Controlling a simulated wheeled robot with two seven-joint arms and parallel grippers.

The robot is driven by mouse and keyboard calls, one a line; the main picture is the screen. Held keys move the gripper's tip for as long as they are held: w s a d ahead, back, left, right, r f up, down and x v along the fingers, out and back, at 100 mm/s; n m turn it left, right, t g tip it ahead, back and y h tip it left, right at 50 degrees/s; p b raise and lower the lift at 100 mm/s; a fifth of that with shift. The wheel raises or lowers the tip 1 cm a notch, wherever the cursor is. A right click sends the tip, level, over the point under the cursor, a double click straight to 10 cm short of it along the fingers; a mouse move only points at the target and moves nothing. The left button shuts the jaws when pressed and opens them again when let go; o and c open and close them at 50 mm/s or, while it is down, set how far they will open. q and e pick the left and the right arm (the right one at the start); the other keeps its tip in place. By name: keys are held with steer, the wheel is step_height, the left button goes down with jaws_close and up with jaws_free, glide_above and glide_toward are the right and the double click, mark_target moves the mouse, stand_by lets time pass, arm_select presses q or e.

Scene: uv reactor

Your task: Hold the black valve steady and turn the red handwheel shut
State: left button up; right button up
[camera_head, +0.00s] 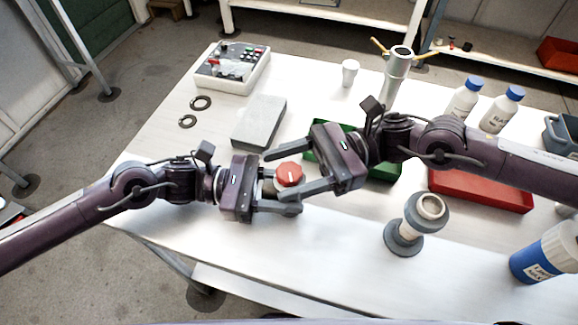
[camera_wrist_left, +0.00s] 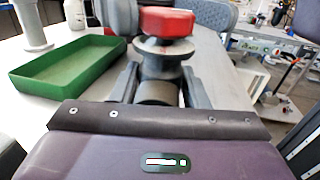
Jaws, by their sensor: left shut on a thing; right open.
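The red handwheel (camera_head: 289,175) sits on top of the valve, between the two grippers near the table's middle. It also shows in the left wrist view (camera_wrist_left: 167,21). The valve body (camera_wrist_left: 160,66) looks dark grey there, upright under the wheel; in the head view it is mostly hidden by fingers. My left gripper (camera_head: 284,192) comes in from the left and is shut on the valve body below the wheel. My right gripper (camera_head: 275,173) comes in from the right, open, its fingers spread on either side of the handwheel. I cannot tell whether they touch it.
A green tray (camera_wrist_left: 75,65) lies behind my right gripper, and a red tray (camera_head: 480,190) lies to the right. A grey block (camera_head: 259,122), a control box (camera_head: 232,67) and a flanged grey fitting (camera_head: 404,238) stand around. Bottles stand at right. The front left tabletop is clear.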

steer(key=shift+c, duration=0.5)
steer(key=c, duration=0.9)
steer(key=shift+m+t+y, duration=0.3)
steer(key=shift+m+t, duration=0.6)
steer(key=shift+t, duration=0.5)
steer(key=o, duration=1)
steer(key=w+d, duration=0.2)
steer(key=d, duration=0.9)
steer(key=shift+w+d, duration=0.2)
steer(key=shift+d, duration=0.2)
